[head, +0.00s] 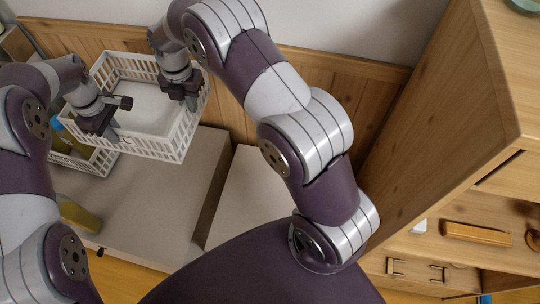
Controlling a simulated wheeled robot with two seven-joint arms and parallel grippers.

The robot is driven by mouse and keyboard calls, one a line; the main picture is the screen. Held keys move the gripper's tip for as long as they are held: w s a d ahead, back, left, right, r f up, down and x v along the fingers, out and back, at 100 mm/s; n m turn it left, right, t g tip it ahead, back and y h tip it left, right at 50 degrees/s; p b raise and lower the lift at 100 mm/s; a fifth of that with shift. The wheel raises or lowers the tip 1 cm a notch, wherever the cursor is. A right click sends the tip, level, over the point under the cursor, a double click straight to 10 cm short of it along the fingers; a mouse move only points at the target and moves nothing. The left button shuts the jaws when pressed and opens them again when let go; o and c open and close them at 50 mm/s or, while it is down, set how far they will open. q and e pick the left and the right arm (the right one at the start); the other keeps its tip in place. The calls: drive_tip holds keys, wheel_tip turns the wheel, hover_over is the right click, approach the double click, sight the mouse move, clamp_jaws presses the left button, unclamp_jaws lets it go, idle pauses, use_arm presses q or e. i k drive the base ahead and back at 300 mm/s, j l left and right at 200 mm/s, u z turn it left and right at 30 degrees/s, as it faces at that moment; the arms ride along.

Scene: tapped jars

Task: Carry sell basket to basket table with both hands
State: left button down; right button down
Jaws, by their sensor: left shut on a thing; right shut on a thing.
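A white slatted basket (150,146) is at the upper left of the head view and looks empty inside. My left gripper (108,132) is shut on its near left side. My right gripper (191,100) is shut on its right side, towards the back. The basket is over the left part of a pale table top (150,200); whether it touches anything below is hard to tell. My grippers and arms hide parts of its rim.
A second white basket (102,160) with bottles stands below and left of the held one. A yellowish bottle (78,214) lies near the table's front left. Another pale surface (245,190) is right of a gap. A wooden cabinet (450,120) stands at the right, wood panelling (325,75) behind.

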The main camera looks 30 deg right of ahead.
sight(285, 194)
drive_tip(key=k+j+z, duration=0.1)
drive_tip(key=j+z, duration=0.25)
drive_tip(key=z, duration=0.15)
drive_tip(key=k+j+z, duration=0.15)
drive_tip(key=j+z, duration=0.15)
drive_tip(key=z, duration=0.15)
drive_tip(key=k+j+z, duration=0.15)
drive_tip(key=z, duration=0.35)
drive_tip(key=j+z, duration=0.25)
drive_tip(key=k+j+z, duration=0.1)
drive_tip(key=z, duration=0.15)
